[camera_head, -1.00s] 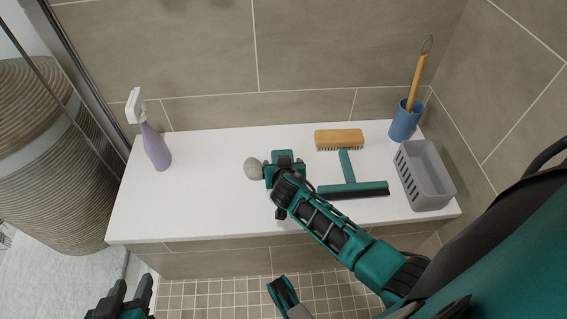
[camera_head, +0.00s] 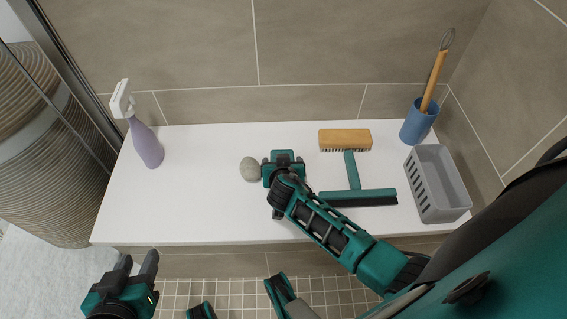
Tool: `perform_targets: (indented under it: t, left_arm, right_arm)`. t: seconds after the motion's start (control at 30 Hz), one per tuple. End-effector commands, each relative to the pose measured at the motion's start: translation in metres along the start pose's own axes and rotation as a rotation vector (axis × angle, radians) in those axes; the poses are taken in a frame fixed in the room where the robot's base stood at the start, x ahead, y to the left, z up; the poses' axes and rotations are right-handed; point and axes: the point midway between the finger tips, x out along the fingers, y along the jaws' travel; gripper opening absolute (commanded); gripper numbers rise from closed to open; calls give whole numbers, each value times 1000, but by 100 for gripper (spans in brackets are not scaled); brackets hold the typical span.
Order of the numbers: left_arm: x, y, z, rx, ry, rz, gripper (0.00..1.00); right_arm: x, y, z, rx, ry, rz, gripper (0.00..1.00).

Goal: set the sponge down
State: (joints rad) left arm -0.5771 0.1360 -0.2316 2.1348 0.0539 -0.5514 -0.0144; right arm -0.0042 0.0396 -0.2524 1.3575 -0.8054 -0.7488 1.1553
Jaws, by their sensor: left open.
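A grey-green oval lump (camera_head: 250,169) rests on the white bench (camera_head: 190,205); I cannot tell whether it is the sponge or a stone. No other thing looks like a sponge. My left gripper (camera_head: 138,262) is at the lower left, in front of the bench's front edge. Its two dark fingers are apart, with nothing between them. My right gripper (camera_head: 283,166) is over the bench just right of the lump. I see it from above, and its own body hides the fingertips and anything between them.
A lilac spray bottle (camera_head: 147,145) stands at the bench's left. A wooden brush (camera_head: 345,139), a teal squeegee (camera_head: 358,195), a blue cup (camera_head: 418,122) with a wooden-handled tool and a grey basket (camera_head: 437,184) are at the right. The bench's left middle is clear.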

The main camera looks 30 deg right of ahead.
Motion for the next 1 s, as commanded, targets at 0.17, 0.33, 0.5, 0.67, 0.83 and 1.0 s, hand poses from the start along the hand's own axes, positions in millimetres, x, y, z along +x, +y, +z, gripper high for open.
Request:
perform_targets:
  t: [0.17, 0.33, 0.5, 0.67, 0.83, 1.0]
  left_arm:
    - [0, 0, 0, 1, -2, 0, 43]
    - [0, -1, 2, 4, -6, -1, 43]
    - [0, -2, 3, 5, -8, -3, 43]
    - [0, -3, 4, 6, -9, -5, 43]
    - [0, -4, 4, 6, -9, -6, 43]
    - [-2, -4, -1, 6, -8, -7, 43]
  right_arm:
    - [0, 0, 0, 0, 0, 0, 82]
    - [0, 0, 0, 0, 0, 0, 70]
    - [0, 0, 0, 0, 0, 0, 53]
    - [0, 0, 0, 0, 0, 0, 39]
    - [0, 0, -1, 0, 0, 0, 39]
    - [-7, 0, -9, 2, 1, 0, 39]
